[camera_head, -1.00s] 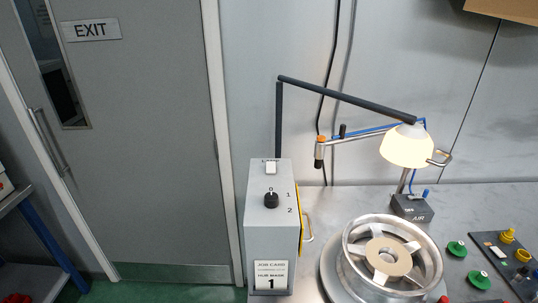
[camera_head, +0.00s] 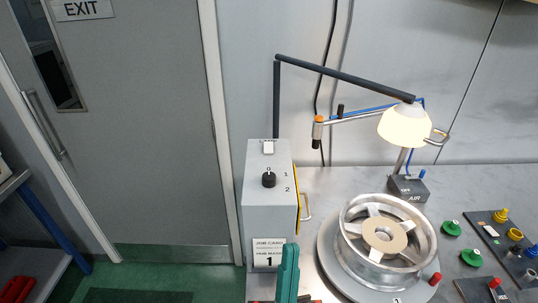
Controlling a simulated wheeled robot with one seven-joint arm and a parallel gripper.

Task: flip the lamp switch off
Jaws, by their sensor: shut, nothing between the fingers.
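The lamp (camera_head: 404,127) hangs from a dark bent arm above the bench, and its shade glows. My gripper (camera_head: 289,252) shows as a green shape at the bottom edge, in front of the box's lower right.
A metal wheel (camera_head: 388,240) lies on a round plate to the right of the box. Green and yellow knobs (camera_head: 452,228) are at far right.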

